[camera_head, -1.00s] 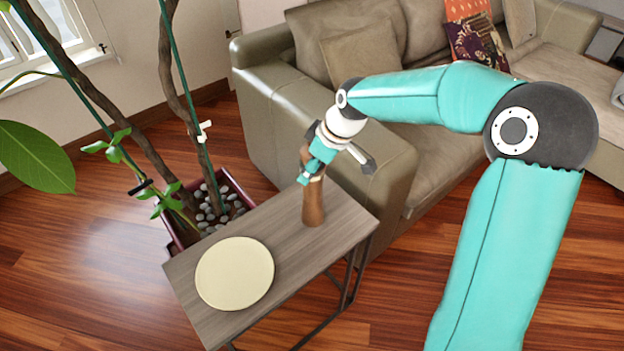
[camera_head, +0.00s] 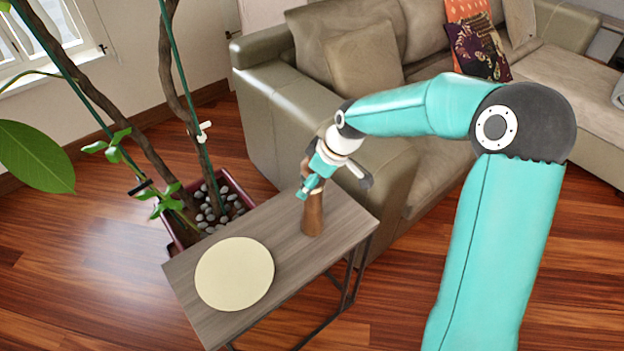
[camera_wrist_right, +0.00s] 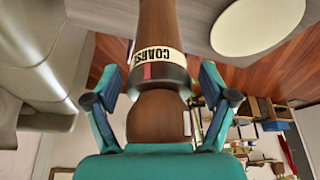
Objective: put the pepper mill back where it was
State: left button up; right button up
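The pepper mill (camera_head: 313,217) is brown wood and stands upright on the small side table (camera_head: 215,327), near its far right end. Its pale band with the letters "COARS" shows in the right wrist view (camera_wrist_right: 157,62). My right gripper (camera_head: 309,188) is at the mill's upper part, coming from above. In the right wrist view its two teal fingers (camera_wrist_right: 157,88) are on either side of the mill, with a gap visible on each side. The gripper hides part of the mill's top in the head view. My left gripper is not in view.
A round cream plate (camera_head: 235,274) lies on the near left part of the table. A grey-green sofa (camera_head: 335,140) stands close behind the table. A planter with stones (camera_head: 217,203) and tall stems is at the left. The tabletop between plate and mill is clear.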

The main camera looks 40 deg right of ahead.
jog(key=v, duration=1.2)
dwell(0.5)
